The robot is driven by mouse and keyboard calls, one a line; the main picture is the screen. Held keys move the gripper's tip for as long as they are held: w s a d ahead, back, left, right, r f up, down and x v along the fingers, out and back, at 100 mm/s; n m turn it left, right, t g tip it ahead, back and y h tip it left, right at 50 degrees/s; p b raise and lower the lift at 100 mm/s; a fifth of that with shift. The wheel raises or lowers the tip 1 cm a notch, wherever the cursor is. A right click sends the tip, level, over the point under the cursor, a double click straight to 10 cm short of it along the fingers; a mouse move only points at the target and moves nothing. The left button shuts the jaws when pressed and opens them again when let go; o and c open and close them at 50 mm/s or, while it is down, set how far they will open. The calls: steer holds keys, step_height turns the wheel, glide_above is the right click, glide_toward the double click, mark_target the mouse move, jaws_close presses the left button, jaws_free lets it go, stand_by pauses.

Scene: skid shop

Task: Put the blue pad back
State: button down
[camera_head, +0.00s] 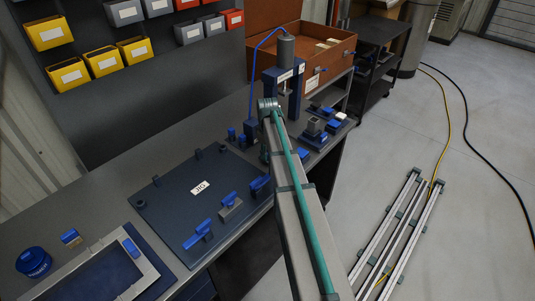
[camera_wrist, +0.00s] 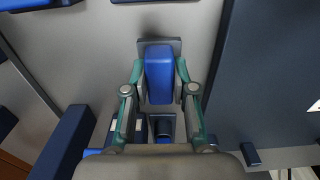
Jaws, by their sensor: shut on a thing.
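In the wrist view, a rounded blue pad (camera_wrist: 159,75) sits between the two green-and-grey fingers of my gripper (camera_wrist: 160,82). My gripper is shut on the pad, with one finger against each long side. A grey block or plate (camera_wrist: 145,43) shows behind the pad; I cannot tell whether they touch. In the head view, my arm covers the gripper and the held pad.
The bench holds a dark board (camera_head: 165,205) with several blue-and-grey clamps, a press (camera_head: 284,72) with a blue hose, and a grey-rimmed frame (camera_head: 155,278). A blue tin (camera_head: 33,262) stands at left. An orange-brown crate (camera_head: 330,50) is behind. Rails (camera_head: 405,235) lie on the floor.

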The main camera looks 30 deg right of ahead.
steer(key=shift+f, duration=0.55)
steer(key=shift+f, duration=0.2)
steer(key=c, duration=0.9)
jaws_free()
steer(key=shift+c, duration=0.2)
steer(key=shift+r, duration=0.1)
step_height(320, 180, up, 12)
steer(key=b, duration=0.3)
steer(key=shift+r, duration=0.1)
